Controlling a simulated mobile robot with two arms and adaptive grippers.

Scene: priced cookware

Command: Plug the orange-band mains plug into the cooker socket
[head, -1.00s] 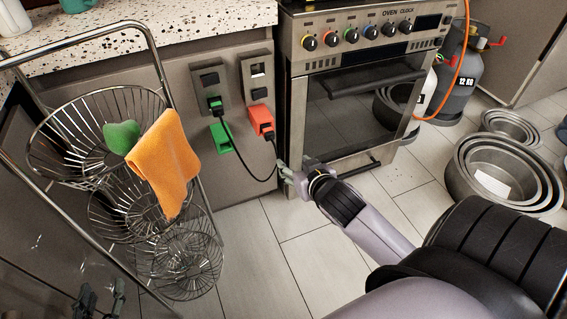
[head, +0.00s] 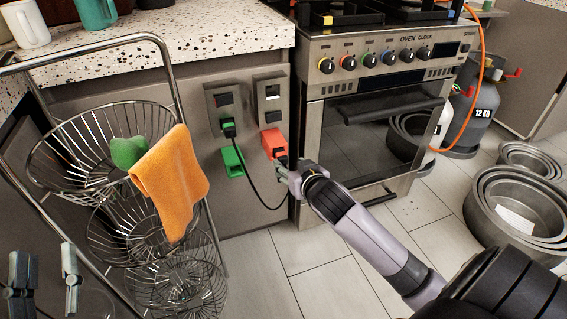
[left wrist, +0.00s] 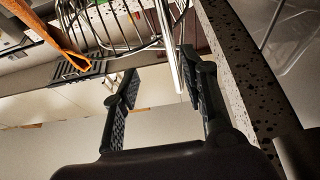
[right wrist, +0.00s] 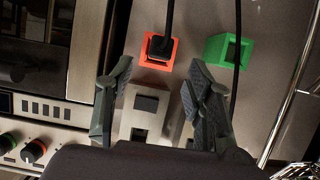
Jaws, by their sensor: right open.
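The black mains plug (head: 280,153) sits in the orange holder (head: 272,138) on the grey panel; its orange band cannot be made out. In the right wrist view the plug (right wrist: 160,45) has its cord leading up. Two sockets are above the holders: the right one (head: 270,97), nearest the cooker, has no plug in it; the left one (head: 222,100) holds a black plug (head: 229,128). My right gripper (head: 282,172) is open and empty, just below the orange holder; its fingers (right wrist: 160,75) show apart. My left gripper (head: 45,265) is open and empty at lower left.
A green holder (head: 231,164) is left of the orange one. A black cord (head: 250,188) loops beneath both. The wire basket rack (head: 95,150) with an orange cloth (head: 172,180) stands at left. The cooker (head: 370,130) stands at right, with pots (head: 510,215) on the floor.

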